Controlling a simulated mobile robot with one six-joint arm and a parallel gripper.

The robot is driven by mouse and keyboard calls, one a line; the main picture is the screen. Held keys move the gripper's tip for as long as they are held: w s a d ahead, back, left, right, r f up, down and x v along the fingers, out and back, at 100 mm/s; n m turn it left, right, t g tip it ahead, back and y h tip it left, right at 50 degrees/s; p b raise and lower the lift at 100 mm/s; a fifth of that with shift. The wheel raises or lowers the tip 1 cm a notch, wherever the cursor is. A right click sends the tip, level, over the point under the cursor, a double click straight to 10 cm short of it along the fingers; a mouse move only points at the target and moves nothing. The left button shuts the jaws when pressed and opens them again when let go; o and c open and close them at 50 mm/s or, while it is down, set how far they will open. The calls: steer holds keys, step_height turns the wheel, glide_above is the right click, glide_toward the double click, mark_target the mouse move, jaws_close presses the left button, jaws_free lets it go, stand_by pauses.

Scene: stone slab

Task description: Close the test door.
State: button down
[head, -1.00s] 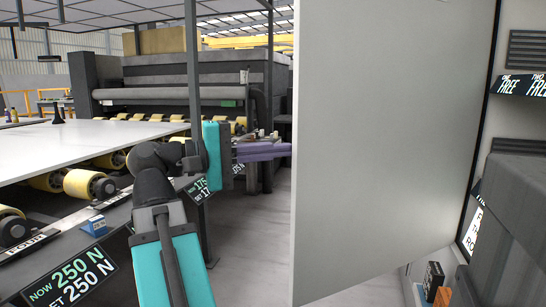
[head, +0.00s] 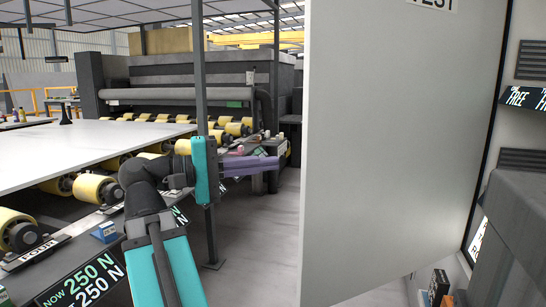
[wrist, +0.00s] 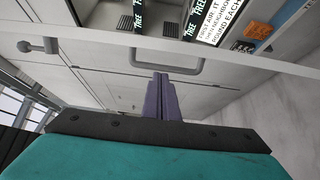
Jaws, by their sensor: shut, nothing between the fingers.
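The test door (head: 400,150) is a tall pale grey panel standing open on the right of the head view. A partly cut-off label ending in "EST" (head: 433,3) is at its top. Its left edge is free, and its right side meets a dark-edged frame. My gripper (head: 279,163) has purple fingers, shut and empty, pointing right toward the free edge with a small gap in the picture. In the wrist view the shut fingers (wrist: 160,78) overlap a grey bar handle (wrist: 187,70) on a pale panel; I cannot tell whether they touch it.
Inside the enclosure at right are dark boxes and a "FREE" sign (head: 524,97). A thin dark post (head: 211,240) stands right by my arm. A roller conveyor (head: 85,188) with a white slab (head: 90,143) lies at left. Clear floor (head: 255,250) lies left of the door.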

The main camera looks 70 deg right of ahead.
steer(key=shift+w+a+p, duration=0.25)
steer(key=shift+w+a, duration=0.15)
steer(key=shift+a, duration=0.4)
steer(key=shift+w+a+p, duration=0.3)
steer(key=shift+w+a, duration=0.1)
steer(key=shift+a, duration=0.45)
steer(key=shift+w+a+p, duration=0.25)
steer(key=shift+w+a, duration=0.15)
steer(key=shift+a, duration=0.4)
steer(key=c, duration=2.5)
jaws_free()
